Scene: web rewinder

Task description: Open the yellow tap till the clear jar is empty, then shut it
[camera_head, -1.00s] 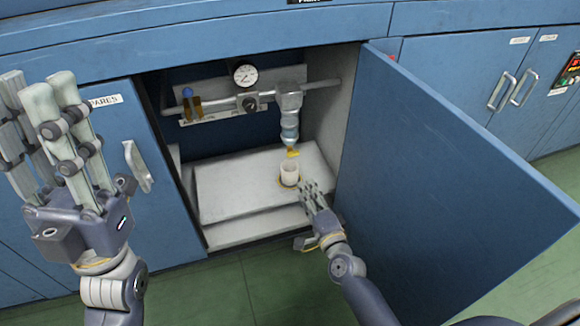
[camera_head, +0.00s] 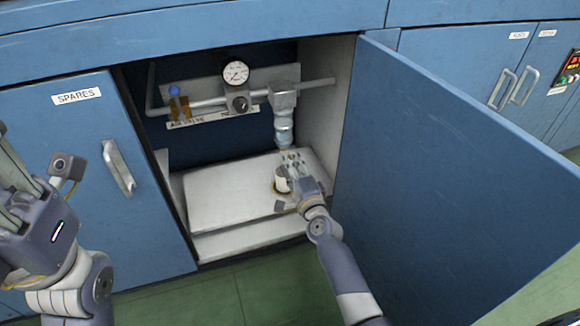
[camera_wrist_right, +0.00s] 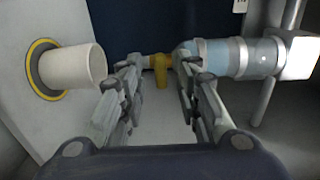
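The clear jar (camera_head: 284,130) hangs under a grey fitting inside the open cabinet. In the right wrist view the jar (camera_wrist_right: 228,57) holds pale blue liquid. The yellow tap (camera_wrist_right: 161,66) sits at the jar's lower end, between my right fingertips in that view. My right gripper (camera_head: 293,160) is open, and its fingers hide the tap in the head view. I cannot tell whether they touch it. A white cup (camera_head: 281,181) stands below the jar, and it also shows in the right wrist view (camera_wrist_right: 72,67). My left gripper (camera_head: 45,175) looks open and empty, partly cut off.
The open blue door (camera_head: 450,160) stands right of my right arm. A pressure gauge (camera_head: 236,73), a pipe and a blue-knobbed valve (camera_head: 175,100) are at the cabinet's back. The white shelf (camera_head: 225,190) is bare left of the cup. A SPARES door (camera_head: 75,150) is left.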

